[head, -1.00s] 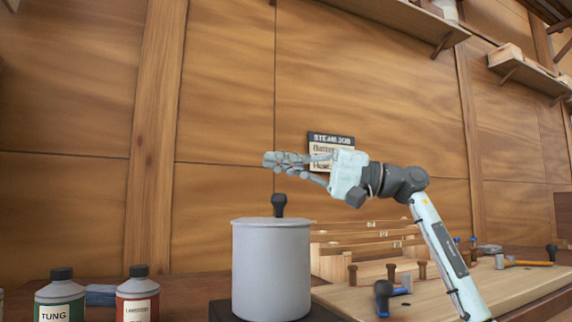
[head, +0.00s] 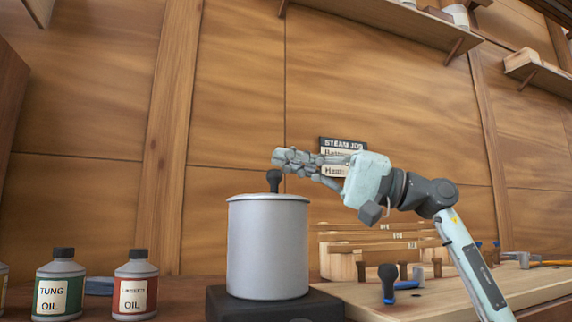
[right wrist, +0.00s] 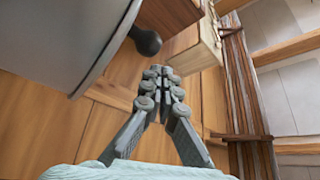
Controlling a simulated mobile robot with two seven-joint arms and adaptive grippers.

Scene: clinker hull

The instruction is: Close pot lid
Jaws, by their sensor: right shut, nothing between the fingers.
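The grey pot (head: 267,248) stands upright on a dark block. Its flat lid (head: 250,197) lies on top, with no gap visible at the rim from here. A black knob (head: 274,182) rises from the lid. My right gripper (head: 277,158) is shut and empty, its fingertips at about the height of the knob's top; whether they touch it is unclear in the head view. In the right wrist view the shut fingers (right wrist: 158,72) are apart from the knob (right wrist: 146,41), and the pot and lid (right wrist: 60,35) fill the upper left. My left gripper is not in view.
The dark block (head: 225,306) carries the pot. Tung oil (head: 60,285) and another oil bottle (head: 136,285) stand at left. A wooden board (head: 430,300) with tools and a slatted wooden rack (head: 345,265) are at right. A sign (head: 342,145) hangs behind my gripper.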

